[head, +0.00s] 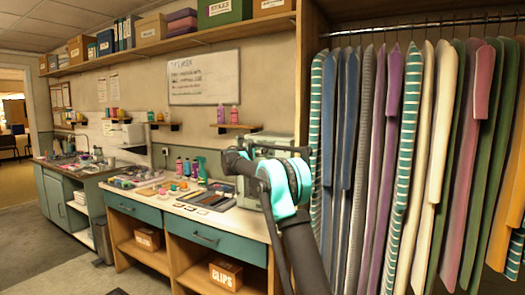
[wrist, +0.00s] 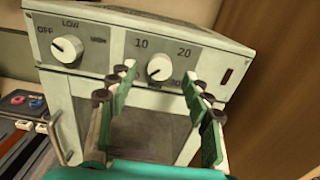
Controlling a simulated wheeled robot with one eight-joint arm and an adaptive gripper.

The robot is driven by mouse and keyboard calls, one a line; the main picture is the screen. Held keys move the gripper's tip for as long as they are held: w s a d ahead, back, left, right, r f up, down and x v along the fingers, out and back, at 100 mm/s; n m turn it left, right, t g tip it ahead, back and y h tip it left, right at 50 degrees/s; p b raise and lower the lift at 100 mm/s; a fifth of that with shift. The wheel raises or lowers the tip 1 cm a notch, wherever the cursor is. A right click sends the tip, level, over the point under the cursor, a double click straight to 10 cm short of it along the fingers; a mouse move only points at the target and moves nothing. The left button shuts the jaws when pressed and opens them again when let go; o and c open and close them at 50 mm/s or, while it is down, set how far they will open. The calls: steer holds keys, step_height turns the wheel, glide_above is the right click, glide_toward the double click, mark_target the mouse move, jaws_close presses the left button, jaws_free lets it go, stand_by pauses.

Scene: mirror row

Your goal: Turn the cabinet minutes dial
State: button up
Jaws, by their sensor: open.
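The cabinet is a pale metal box (wrist: 200,35) on the counter, tilted in the wrist view; in the head view its top (head: 270,138) shows behind my arm. The minutes dial (wrist: 159,67) is a round white knob on the right of its front panel, with 10 and 20 marked above it and a partly covered number at lower right. My gripper (wrist: 160,72) is open, its green-padded fingers to the left and right of this dial in the picture. Whether they touch it I cannot tell. In the head view my arm hides the cabinet's front and dials.
A second white dial (wrist: 67,48), marked OFF, LOW and HIGH, sits left of the minutes dial. A door handle (wrist: 58,138) is at lower left. Trays and tools cover the counter (head: 150,195). Hanging clothes (head: 400,170) stand close on the right.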

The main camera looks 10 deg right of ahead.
steer(key=shift+x, duration=1.8)
steer(key=shift+c, duration=0.6)
jaws_close()
